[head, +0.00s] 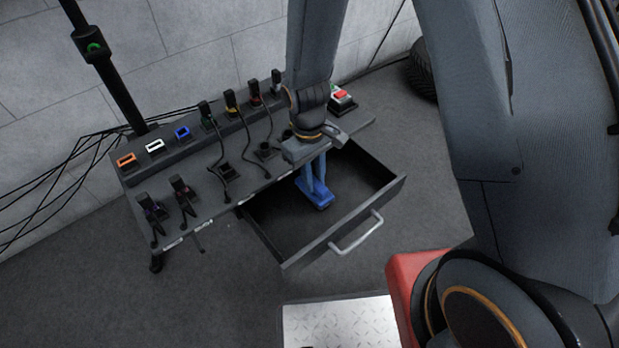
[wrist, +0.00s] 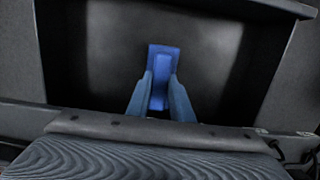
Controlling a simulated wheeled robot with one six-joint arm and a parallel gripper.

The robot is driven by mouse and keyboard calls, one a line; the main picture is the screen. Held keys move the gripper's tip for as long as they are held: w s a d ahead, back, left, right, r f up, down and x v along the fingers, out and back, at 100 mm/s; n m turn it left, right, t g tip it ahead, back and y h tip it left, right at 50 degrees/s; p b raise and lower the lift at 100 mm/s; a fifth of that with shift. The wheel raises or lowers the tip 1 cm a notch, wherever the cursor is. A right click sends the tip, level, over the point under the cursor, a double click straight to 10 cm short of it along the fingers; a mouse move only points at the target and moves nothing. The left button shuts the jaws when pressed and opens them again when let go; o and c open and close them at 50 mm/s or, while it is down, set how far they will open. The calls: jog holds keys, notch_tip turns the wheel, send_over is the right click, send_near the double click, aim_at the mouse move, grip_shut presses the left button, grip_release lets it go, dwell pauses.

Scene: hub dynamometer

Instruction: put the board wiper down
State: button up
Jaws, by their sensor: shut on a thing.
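The board wiper is a blue block (wrist: 162,58) held between the fingertips of my gripper (wrist: 159,88) in the wrist view. In the head view my gripper (head: 312,181) points down into the open drawer (head: 350,222), with the blue wiper (head: 322,203) at its fingertips. The fingers are shut on the wiper. The wiper is over or in the dark drawer; I cannot tell whether it touches the drawer floor. The drawer floor around it is bare in the wrist view (wrist: 215,70).
The grey bench (head: 245,165) carries several connectors with cables and coloured sockets. A red button box (head: 341,100) stands at its right end. The drawer's silver handle (head: 356,233) faces the front. A tyre (head: 421,72) stands at the back right.

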jog(key=shift+w+a+f+b, duration=0.35)
jog(key=shift+w+a+f, duration=0.1)
jog(key=shift+w+f, duration=0.25)
jog(key=shift+r, duration=0.1)
jog(key=o, duration=0.9)
jog(key=shift+o, duration=0.2)
